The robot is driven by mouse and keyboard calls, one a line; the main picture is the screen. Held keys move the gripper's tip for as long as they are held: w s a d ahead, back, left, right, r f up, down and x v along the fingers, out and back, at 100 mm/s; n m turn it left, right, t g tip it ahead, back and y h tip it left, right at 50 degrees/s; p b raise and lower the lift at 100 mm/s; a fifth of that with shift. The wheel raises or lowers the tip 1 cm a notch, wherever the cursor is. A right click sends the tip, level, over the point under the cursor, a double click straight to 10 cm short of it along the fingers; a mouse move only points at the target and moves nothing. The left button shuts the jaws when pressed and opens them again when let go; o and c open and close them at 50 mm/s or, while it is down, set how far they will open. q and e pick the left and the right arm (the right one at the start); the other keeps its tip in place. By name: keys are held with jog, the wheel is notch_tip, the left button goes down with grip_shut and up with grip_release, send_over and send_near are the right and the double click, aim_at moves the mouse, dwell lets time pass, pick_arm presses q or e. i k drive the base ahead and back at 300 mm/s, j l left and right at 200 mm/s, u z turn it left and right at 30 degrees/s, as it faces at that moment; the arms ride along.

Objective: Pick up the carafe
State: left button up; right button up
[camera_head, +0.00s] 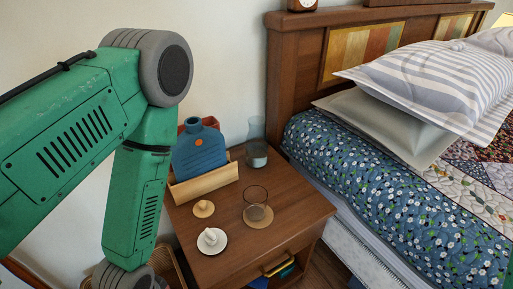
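A clear glass vessel (256,153), which looks like the carafe, stands upright at the back of the wooden nightstand (290,215), near the headboard. Its lower part looks grey, perhaps with water in it; its upper part is hard to make out against the wall. My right arm and gripper are not visible.
A blue bottle-shaped item (200,152) sits in a wooden holder (206,183) left of the carafe. A small wooden piece (203,208) and a white dish (212,241) lie in front. The bed (400,210) and headboard (290,85) bound the right. The nightstand's right front is clear.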

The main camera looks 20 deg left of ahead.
aim_at(256, 139)
jog(key=l+u, duration=0.1)
jog(key=u, duration=0.3)
jog(key=l+u, duration=0.1)
jog(key=u, duration=0.35)
jog(key=l+z, duration=0.1)
jog(key=l, duration=0.2)
